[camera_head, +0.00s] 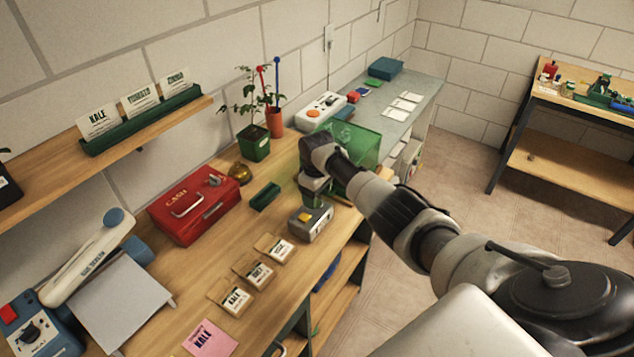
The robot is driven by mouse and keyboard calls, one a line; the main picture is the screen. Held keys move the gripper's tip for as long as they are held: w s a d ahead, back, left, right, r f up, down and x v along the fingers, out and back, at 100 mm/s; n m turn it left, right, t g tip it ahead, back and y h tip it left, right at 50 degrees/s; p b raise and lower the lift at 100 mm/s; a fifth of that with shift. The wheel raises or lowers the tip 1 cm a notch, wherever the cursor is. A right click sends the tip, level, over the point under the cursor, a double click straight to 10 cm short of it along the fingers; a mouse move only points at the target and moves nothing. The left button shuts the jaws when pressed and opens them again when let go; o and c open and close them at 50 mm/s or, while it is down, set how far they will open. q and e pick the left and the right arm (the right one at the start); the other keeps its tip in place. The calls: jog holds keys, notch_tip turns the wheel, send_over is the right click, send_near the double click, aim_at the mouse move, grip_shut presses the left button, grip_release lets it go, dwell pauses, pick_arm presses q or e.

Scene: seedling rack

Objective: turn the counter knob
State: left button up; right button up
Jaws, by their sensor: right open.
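My right arm reaches in from the right, and my right gripper (313,196) points down over the wooden bench, its fingertips small and partly hidden. Just below it sits a small grey device (312,224) with a yellow patch on top; any knob on its far side does not show. I cannot tell whether the gripper touches it. A blue device (45,338) with a black dial (30,333) and a red button stands at the lower left. A white unit (322,109) with orange round parts stands at the back. I cannot tell which is the counter. My left gripper is out of view.
On the wooden bench (195,262) are a red cash box (194,208), seed packets (236,299), a small dark green tray (265,196) and a potted plant (254,146). A translucent green bin (361,141) stands behind my wrist. Floor (455,165) shows at right.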

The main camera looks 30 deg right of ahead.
notch_tip(320, 180, up, 10)
jog(key=b, duration=0.1)
jog(key=shift+f, duration=0.1)
dwell(0.5)
